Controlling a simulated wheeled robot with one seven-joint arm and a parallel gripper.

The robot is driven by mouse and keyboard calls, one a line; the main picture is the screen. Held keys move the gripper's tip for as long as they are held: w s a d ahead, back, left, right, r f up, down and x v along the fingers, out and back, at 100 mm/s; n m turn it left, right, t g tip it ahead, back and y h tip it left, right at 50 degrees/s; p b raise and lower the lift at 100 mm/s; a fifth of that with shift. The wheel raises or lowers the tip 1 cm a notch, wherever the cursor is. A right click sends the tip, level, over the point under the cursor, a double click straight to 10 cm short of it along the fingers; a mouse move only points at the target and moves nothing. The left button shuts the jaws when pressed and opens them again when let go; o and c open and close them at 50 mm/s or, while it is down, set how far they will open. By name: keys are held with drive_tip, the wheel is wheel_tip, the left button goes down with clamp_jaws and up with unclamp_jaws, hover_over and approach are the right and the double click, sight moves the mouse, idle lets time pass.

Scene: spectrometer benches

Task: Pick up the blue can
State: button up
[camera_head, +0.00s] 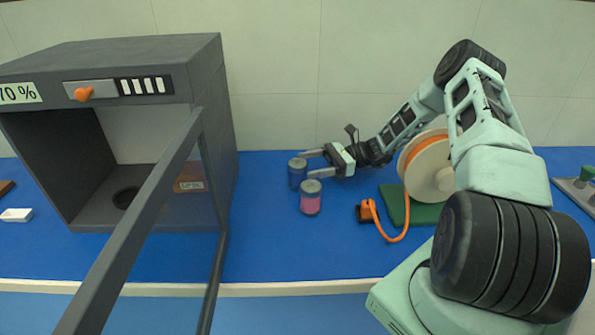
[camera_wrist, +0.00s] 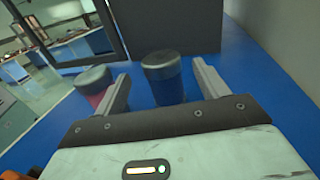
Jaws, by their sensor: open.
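The blue can (camera_head: 297,174) stands upright on the blue bench, with a grey lid. My gripper (camera_head: 306,164) is open, its fingers pointing left toward the blue can. A pink can (camera_head: 310,199) with a grey lid stands close by, nearer the bench's front edge. In the wrist view the pink can (camera_wrist: 95,85) is just outside the left finger, partly hidden by it.
A dark grey cabinet (camera_head: 208,80) with an open framed door stands to the left. A spool (camera_head: 428,168) with an orange cable (camera_head: 384,230) on a green base is to the right. The bench (camera_head: 270,245) in front of the cans is clear.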

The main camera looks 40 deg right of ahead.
sight(292, 163)
drive_tip(key=x, duration=0.1)
drive_tip(key=p+x, duration=0.1)
drive_tip(key=x, duration=0.1)
drive_tip(key=r+p+x, duration=0.1)
drive_tip(key=x, duration=0.1)
drive_tip(key=shift+w, duration=0.15)
drive_tip(key=shift+w+a+f, duration=0.15)
drive_tip(key=shift+a, duration=0.3)
drive_tip(key=c, duration=1.1)
